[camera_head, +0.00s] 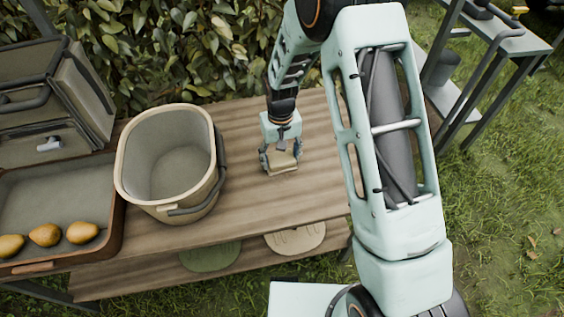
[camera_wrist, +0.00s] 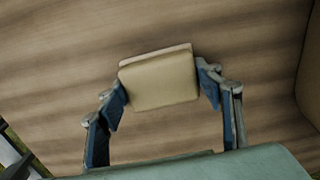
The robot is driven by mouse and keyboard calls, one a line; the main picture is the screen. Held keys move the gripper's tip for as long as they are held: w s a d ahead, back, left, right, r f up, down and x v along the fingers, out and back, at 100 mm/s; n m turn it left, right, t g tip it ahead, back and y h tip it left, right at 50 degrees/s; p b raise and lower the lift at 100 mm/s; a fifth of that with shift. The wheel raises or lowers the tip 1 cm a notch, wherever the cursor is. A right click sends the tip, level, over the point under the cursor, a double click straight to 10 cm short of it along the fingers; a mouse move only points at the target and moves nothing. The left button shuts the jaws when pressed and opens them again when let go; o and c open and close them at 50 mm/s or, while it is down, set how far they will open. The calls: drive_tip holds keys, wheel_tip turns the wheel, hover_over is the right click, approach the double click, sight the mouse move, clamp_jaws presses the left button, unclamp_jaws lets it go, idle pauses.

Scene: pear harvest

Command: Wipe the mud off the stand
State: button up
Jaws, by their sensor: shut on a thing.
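The stand (camera_head: 240,190) is a table with a brown wooden top and a lower shelf. My gripper (camera_head: 281,163) is over the right half of its top and is shut on a tan block-shaped sponge (camera_head: 284,168). In the wrist view the sponge (camera_wrist: 160,82) sits between the two fingers (camera_wrist: 166,88), with a pale layer along its far edge. The sponge is at or close to the wood; I cannot tell if it touches. No clear mud patch shows on the wood (camera_wrist: 60,70), only streaky brown bands. The wood under the sponge and arm is hidden.
A beige bucket (camera_head: 122,183) with a dark handle stands left of my gripper. Further left is a brown-edged tray (camera_head: 117,222) with three yellow pears (camera_head: 45,235). Green and beige flat items (camera_head: 295,240) lie on the lower shelf. A hedge (camera_head: 190,50) is behind.

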sight(284, 179)
drive_tip(key=shift+w+a+b, duration=0.15)
drive_tip(key=shift+w+a, duration=0.25)
drive_tip(key=shift+w, duration=1.05)
drive_tip(key=shift+w+a+b, duration=0.2)
drive_tip(key=shift+w+a, duration=0.25)
drive_tip(key=shift+w, duration=1.05)
drive_tip(key=shift+w+a+b, duration=0.15)
drive_tip(key=shift+w+a, duration=0.25)
drive_tip(key=shift+w, duration=1.05)
drive_tip(key=shift+f, duration=0.1)
drive_tip(key=shift+s+d+f, duration=0.1)
drive_tip(key=shift+s+d, duration=0.1)
drive_tip(key=shift+s, duration=0.5)
drive_tip(key=shift+s+d+f, duration=0.1)
drive_tip(key=shift+s+d, duration=0.1)
drive_tip(key=shift+s, duration=0.5)
drive_tip(key=shift+s+d+f, duration=0.1)
drive_tip(key=shift+s+d, duration=0.1)
drive_tip(key=shift+s, duration=0.5)
drive_tip(key=shift+s+d+r, duration=0.15)
drive_tip(key=shift+s+d, duration=0.3)
drive_tip(key=shift+s, duration=1.1)
drive_tip(key=shift+s+d+r, duration=0.15)
drive_tip(key=shift+s+d, duration=0.3)
drive_tip(key=shift+s, duration=1.1)
drive_tip(key=shift+s+d+r, duration=0.15)
drive_tip(key=shift+s+d, duration=0.3)
drive_tip(key=shift+s, duration=1.1)
